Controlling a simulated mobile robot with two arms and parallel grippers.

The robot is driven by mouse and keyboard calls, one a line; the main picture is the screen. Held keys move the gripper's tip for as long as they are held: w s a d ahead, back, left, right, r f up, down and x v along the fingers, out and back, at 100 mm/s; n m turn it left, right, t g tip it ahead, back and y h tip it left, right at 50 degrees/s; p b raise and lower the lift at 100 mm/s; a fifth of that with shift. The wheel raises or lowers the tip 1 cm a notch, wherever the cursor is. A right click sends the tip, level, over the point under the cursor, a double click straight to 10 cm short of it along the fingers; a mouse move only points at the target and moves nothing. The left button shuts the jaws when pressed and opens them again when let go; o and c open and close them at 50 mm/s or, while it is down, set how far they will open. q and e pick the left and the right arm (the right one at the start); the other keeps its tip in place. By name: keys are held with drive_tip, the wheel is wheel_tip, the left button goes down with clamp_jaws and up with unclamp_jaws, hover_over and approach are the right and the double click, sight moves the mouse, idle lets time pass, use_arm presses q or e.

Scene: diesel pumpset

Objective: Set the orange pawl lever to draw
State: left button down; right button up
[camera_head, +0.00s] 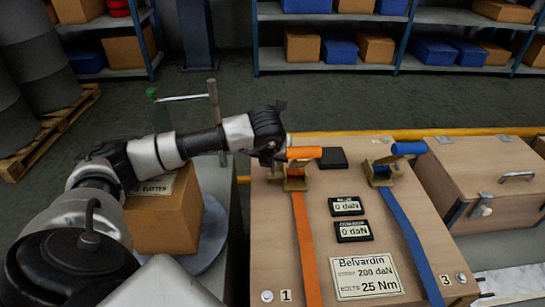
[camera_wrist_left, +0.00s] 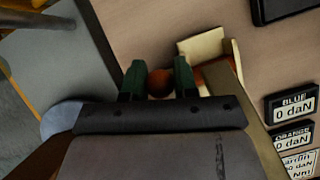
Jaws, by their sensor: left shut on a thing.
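The orange pawl lever (camera_head: 304,152) sticks out to the right from the brass ratchet (camera_head: 295,178) at the top of the orange strap (camera_head: 305,240). In the left wrist view, the two dark green fingers of my left gripper (camera_wrist_left: 158,80) are shut on the rounded orange lever end (camera_wrist_left: 159,83). The ratchet (camera_wrist_left: 218,65) shows beside the right finger there. The gripper hides part of the lever. My right gripper is not in view.
A blue lever (camera_head: 408,148) stands on a second ratchet with a blue strap (camera_head: 405,230). Two displays, blue (camera_head: 347,206) and orange (camera_head: 353,231), read 0 daN. A wooden chest (camera_head: 480,175) stands right; a cardboard box (camera_head: 165,225) is under my left arm.

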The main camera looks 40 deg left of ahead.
use_arm(q)
drive_tip(key=c, duration=0.9)
unclamp_jaws()
drive_tip(key=shift+o, duration=0.2)
